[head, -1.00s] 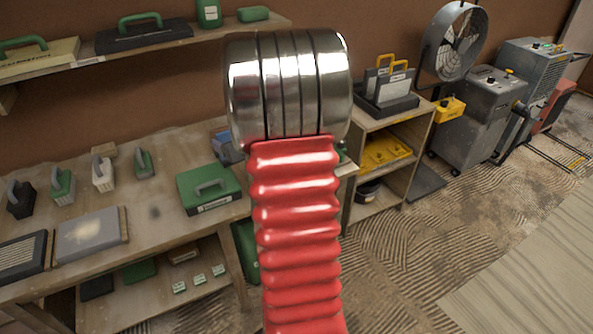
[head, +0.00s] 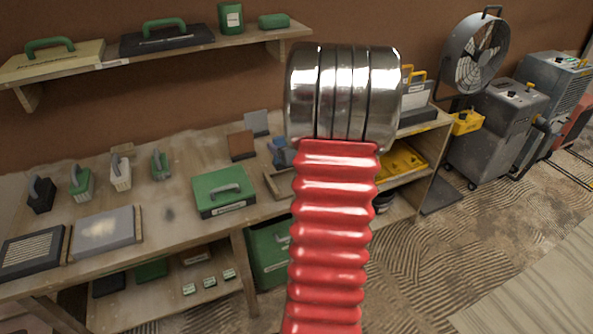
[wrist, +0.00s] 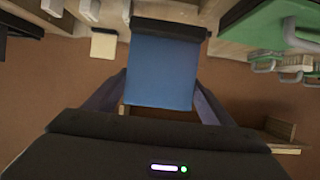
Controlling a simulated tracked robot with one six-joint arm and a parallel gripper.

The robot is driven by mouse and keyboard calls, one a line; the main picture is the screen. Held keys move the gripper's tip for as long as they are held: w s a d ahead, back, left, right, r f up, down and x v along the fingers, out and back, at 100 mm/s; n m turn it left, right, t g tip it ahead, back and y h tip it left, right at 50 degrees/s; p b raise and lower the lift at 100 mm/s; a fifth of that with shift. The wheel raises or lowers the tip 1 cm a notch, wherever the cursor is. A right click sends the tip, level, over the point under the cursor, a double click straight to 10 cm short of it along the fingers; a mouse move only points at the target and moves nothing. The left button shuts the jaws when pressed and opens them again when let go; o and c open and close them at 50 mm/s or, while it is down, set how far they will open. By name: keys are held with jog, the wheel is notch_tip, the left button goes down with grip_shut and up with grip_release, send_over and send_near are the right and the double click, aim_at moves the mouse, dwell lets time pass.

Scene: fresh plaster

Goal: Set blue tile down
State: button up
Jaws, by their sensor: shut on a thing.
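The blue tile (wrist: 162,72) shows in the wrist view as a flat blue square with a dark strip along its upper edge. My gripper (wrist: 160,100) is shut on it, one finger at each side. In the head view my red ribbed arm with its metal end blocks part of the workbench, and the gripper is hidden. A small blue thing (head: 283,153) shows on the bench just left of my arm; I cannot tell what it is.
On the bench (head: 170,215) lie a brown tile (head: 241,145), a grey tile (head: 256,123), a green case (head: 223,191) and several handled tools. A shelf (head: 150,57) hangs above. A fan (head: 475,52) and grey machines (head: 497,125) stand at right.

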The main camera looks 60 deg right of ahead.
jog(key=shift+f, duration=2.05)
jog(key=shift+f, duration=2.05)
jog(key=shift+f, duration=0.15)
jog(key=o, duration=1.3)
